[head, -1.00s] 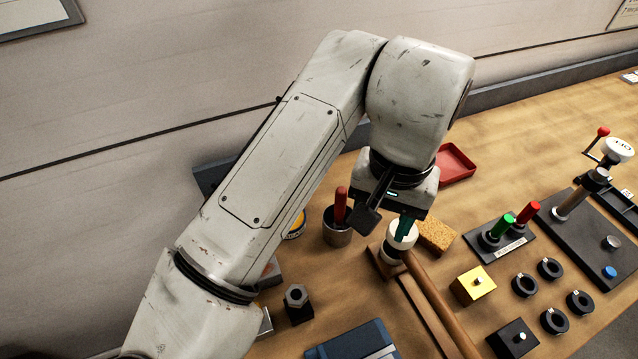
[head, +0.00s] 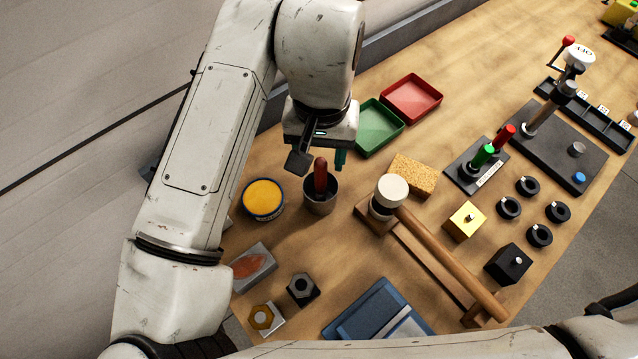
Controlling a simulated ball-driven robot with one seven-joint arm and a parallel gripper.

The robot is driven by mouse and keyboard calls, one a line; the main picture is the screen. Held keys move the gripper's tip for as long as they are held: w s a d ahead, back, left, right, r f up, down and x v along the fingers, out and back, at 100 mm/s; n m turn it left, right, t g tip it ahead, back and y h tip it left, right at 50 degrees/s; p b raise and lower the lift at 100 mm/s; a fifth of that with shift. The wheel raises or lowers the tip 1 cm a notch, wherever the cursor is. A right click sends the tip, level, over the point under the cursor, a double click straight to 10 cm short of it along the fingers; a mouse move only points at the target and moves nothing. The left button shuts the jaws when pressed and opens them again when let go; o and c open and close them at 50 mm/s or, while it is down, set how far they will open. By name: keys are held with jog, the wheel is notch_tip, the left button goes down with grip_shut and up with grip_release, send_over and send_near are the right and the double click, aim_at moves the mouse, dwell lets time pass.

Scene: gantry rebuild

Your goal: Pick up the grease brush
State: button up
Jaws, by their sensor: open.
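A red handle (head: 320,178), which looks like the grease brush's, stands upright in a dark metal cup (head: 321,205). Its lower end is hidden inside the cup. My gripper (head: 319,160) is open and points down just above and around the top of the handle. One dark finger is to the left of the handle and a teal-tipped finger is to the right. Whether either finger touches the handle cannot be told.
A yellow-topped tin (head: 263,197) stands left of the cup. A white-headed mallet (head: 393,190) on a wooden stand and a sponge (head: 412,174) are to the right. Green (head: 378,128) and red (head: 411,99) trays lie behind. Some bare bench shows in front of the cup.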

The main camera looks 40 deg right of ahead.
aim_at(321, 174)
jog(key=shift+s+f+p, duration=0.2)
jog(key=shift+f+p, duration=0.4)
jog(key=shift+f, duration=2.15)
grip_shut()
